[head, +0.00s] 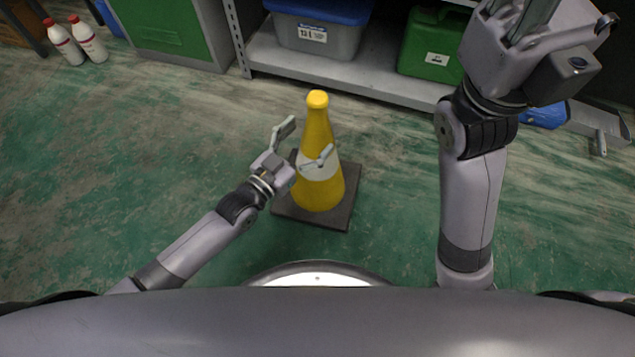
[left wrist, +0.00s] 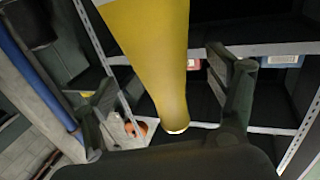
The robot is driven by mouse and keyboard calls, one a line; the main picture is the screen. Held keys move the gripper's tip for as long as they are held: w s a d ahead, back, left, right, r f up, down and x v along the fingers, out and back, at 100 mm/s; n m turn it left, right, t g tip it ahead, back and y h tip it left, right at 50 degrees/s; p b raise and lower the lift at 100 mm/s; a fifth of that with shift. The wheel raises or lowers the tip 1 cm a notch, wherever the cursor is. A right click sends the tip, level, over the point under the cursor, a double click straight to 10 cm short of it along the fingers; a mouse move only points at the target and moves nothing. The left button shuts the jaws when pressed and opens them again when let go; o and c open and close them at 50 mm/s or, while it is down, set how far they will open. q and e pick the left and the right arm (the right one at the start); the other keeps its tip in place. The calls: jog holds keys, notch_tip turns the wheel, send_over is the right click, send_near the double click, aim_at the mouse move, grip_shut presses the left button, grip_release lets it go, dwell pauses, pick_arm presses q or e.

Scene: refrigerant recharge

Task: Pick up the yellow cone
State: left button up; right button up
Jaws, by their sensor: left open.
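The yellow cone (head: 318,130) stands upright on its dark square base (head: 325,218) on the floor, with a pale band around its middle. My left gripper (head: 303,144) is open at the cone's upper left side, one finger left of the cone and the other across its front in the head view. In the left wrist view the cone (left wrist: 155,60) runs between the two spread fingers of the left gripper (left wrist: 165,85). Contact cannot be told. My right gripper (head: 518,18) is raised at the top right, with its fingertips cut off by the picture edge.
A grey shelf (head: 345,78) behind the cone holds a grey bin with a blue lid (head: 315,35) and a green can (head: 428,45). A green cabinet (head: 160,30) and white bottles (head: 88,42) stand at the back left. The floor left of the cone is clear.

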pick_arm(q)
jog(key=b+x, duration=0.2)
jog(key=x, duration=0.1)
jog(key=shift+w+f, duration=0.15)
jog(key=shift+f, duration=0.25)
jog(key=shift+w+d+r, duration=0.1)
jog(key=shift+w+d, duration=0.1)
jog(key=shift+d, duration=0.05)
jog(key=shift+c, duration=0.6)
grip_shut()
jog(key=shift+d+r, duration=0.1)
jog(key=shift+r, duration=0.15)
